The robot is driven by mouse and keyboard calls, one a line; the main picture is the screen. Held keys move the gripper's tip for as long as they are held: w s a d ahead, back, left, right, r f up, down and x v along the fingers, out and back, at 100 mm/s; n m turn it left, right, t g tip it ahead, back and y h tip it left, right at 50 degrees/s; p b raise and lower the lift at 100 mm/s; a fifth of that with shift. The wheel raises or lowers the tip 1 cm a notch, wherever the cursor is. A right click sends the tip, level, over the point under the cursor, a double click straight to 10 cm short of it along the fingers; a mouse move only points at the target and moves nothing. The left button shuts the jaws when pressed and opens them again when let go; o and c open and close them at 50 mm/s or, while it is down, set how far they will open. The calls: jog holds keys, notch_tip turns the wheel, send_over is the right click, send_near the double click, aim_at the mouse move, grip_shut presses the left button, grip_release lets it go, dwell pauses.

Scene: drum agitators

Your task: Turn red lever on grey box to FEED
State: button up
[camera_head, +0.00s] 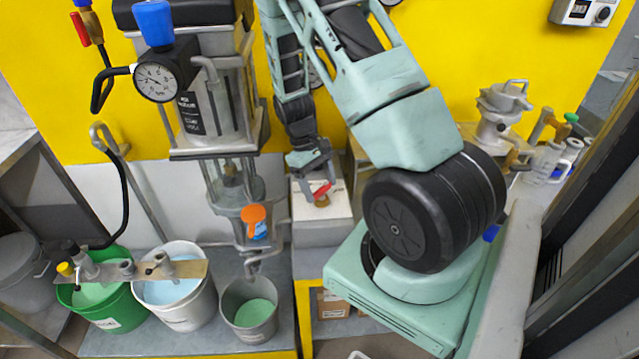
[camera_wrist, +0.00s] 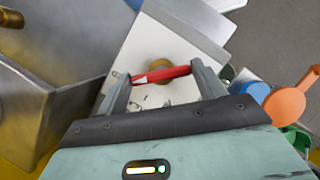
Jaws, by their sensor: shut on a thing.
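The grey box (camera_head: 318,232) stands in the middle of the head view, on the bench beside the pump column. Its pale top face (camera_wrist: 150,44) shows in the wrist view. The red lever (camera_head: 322,191) sits on that face on a round brass hub; it also shows in the wrist view (camera_wrist: 168,73), lying nearly crosswise with a pale left end. My gripper (camera_head: 316,178) is over the lever. In the wrist view my gripper (camera_wrist: 160,82) has one finger at each end of the lever, shut on it. The markings on the face are too small to read, so the FEED position cannot be told.
An orange paddle handle (camera_head: 253,214) and blue part are just left of the box; the orange handle also shows in the wrist view (camera_wrist: 291,101). Buckets of green (camera_head: 249,311) and pale blue liquid (camera_head: 175,290) stand lower left. A metal-walled container (camera_wrist: 45,110) is close on the wrist view's left.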

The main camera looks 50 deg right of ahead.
jog(key=o, duration=1)
jog(key=b+v, duration=0.2)
jog(key=v, duration=1.5)
jog(key=shift+r+b, duration=0.3)
